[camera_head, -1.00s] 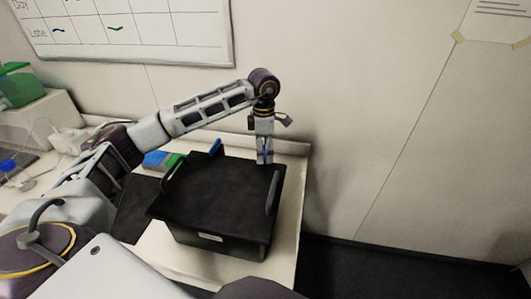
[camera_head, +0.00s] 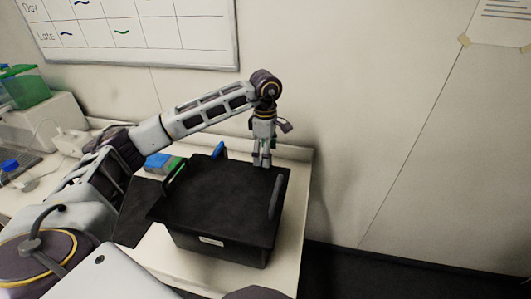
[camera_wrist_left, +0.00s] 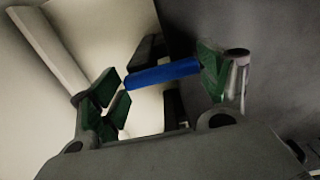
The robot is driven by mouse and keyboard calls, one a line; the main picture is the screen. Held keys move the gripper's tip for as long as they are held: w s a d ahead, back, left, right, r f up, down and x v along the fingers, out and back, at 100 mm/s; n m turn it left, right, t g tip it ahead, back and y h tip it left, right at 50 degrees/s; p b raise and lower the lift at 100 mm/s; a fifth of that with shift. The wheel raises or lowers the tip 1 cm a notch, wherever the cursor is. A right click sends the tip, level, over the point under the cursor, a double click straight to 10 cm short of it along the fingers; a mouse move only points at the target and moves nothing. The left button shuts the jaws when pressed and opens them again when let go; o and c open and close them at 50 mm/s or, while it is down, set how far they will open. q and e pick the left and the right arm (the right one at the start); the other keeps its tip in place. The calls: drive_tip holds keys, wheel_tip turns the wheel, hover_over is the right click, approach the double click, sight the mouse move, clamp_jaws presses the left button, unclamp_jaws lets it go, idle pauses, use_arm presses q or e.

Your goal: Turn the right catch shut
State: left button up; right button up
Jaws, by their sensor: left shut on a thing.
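The black box (camera_head: 222,243) stands on the white bench with its flat black lid (camera_head: 215,195) on top. The left catch (camera_head: 218,150) is a blue piece standing at the lid's back edge. My left gripper (camera_head: 262,163) points down at the lid's back right corner. In the left wrist view, the right catch (camera_wrist_left: 162,74) is a blue bar lying across between the green finger pads of my left gripper (camera_wrist_left: 163,80), which is shut on it. In the head view the fingers hide this catch. My right gripper is not in view.
Black handles stand at the lid's left (camera_head: 175,177) and right (camera_head: 276,197) sides. Blue and green items (camera_head: 160,163) lie behind the box at left. The wall is close behind. A bare strip of bench (camera_head: 297,215) runs right of the box.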

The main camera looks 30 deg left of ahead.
use_arm(q)
drive_tip(key=o, duration=1)
drive_tip(key=shift+r, duration=6)
